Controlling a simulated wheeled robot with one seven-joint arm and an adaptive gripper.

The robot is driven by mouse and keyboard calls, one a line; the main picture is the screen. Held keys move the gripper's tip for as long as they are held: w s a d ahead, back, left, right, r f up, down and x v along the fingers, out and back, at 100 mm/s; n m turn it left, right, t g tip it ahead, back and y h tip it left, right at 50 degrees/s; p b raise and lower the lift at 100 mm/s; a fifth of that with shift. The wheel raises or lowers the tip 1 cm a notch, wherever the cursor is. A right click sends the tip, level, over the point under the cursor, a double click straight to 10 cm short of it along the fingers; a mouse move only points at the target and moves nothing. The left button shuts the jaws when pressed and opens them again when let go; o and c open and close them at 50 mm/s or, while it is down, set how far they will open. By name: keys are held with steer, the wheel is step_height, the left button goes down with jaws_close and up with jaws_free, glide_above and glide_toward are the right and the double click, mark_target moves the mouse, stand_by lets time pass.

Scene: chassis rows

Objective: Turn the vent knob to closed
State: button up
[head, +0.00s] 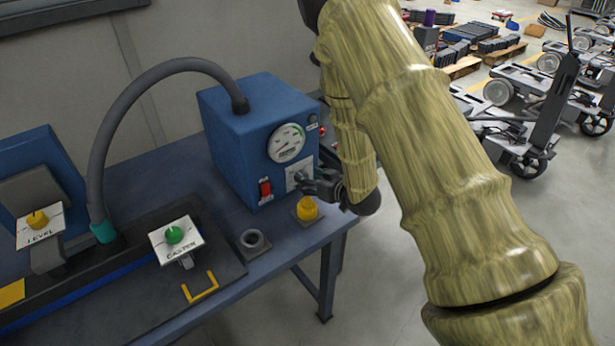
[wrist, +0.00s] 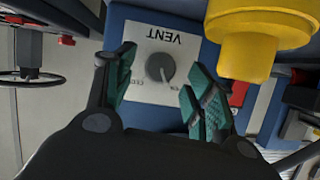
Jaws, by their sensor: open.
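The vent knob (wrist: 160,67) is a small dark grey knob on a white plate marked VENT. It shows between my fingers in the wrist view, where the plate appears upside down. In the head view the white vent plate (head: 293,180) is on the front of the blue box (head: 240,140), partly hidden by my gripper (head: 322,186). My gripper is open, with its green finger pads (wrist: 160,95) on either side of the knob in the wrist view. The knob's exact setting is not clear.
A yellow knob (head: 307,209) stands close below my gripper. A red switch (head: 265,190) and a round gauge (head: 287,143) are on the box. A grey hose (head: 150,75) arches left to the bench, near the CASTER (head: 177,240) and LEVEL (head: 40,226) plates.

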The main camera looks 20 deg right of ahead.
steer(key=shift+x, duration=1.05)
steer(key=shift+s, duration=0.1)
steer(key=c, duration=1)
